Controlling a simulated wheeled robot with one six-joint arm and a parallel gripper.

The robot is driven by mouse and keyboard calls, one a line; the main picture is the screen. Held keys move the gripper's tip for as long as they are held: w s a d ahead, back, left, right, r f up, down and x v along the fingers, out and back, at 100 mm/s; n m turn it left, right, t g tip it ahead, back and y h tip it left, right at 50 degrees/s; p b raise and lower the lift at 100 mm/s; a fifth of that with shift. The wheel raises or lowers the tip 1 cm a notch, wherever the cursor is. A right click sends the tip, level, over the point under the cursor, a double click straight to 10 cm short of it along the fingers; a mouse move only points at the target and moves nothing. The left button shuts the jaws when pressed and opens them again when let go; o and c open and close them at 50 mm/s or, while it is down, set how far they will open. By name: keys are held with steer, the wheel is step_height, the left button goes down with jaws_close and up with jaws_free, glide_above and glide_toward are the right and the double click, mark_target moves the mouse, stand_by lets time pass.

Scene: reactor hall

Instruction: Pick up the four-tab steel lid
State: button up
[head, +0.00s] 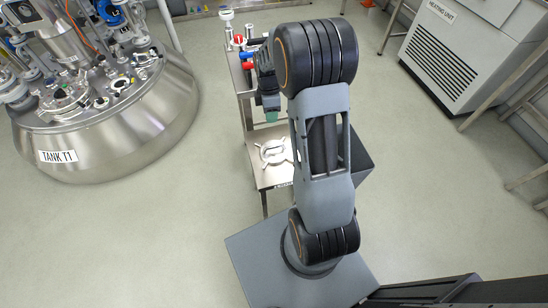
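The four-tab steel lid (274,151) lies flat on the near end of a steel cart top (259,174), with tabs sticking out around it and a raised handle across its middle. My gripper (271,116) hangs beyond the lid in the head view, above the cart, and is apart from it. Its greenish fingertips point toward the near side. They are too small to show any gap, so I cannot tell whether the gripper is open or shut. My arm hides the right part of the cart top.
Red-topped and blue items (247,55) stand at the cart's far end. A large steel tank marked TANK T1 (118,128) stands at the left. A white heating unit (449,58) stands at the upper right. The floor between the tank and cart is clear.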

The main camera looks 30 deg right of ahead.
steer(key=n+b, duration=0.1)
steer(key=b, duration=0.1)
glide_above(274, 146)
steer(key=w, duration=0.1)
steer(key=f, duration=1)
steer(key=shift+w+d+f, duration=0.1)
steer(key=shift+d+f, duration=0.2)
steer(key=shift+f, duration=0.1)
steer(key=shift+s+a+f+b, duration=0.1)
steer(key=shift+s+f+b, duration=0.1)
steer(key=shift+f, duration=0.85)
steer(key=shift+s+a+f+b, duration=0.1)
steer(key=shift+s+f, duration=0.1)
steer(key=shift+f, duration=0.9)
steer(key=shift+s+a+f+b, duration=0.1)
steer(key=shift+s+f, duration=0.1)
steer(key=shift+f, duration=0.85)
jaws_close()
steer(key=shift+r, duration=0.1)
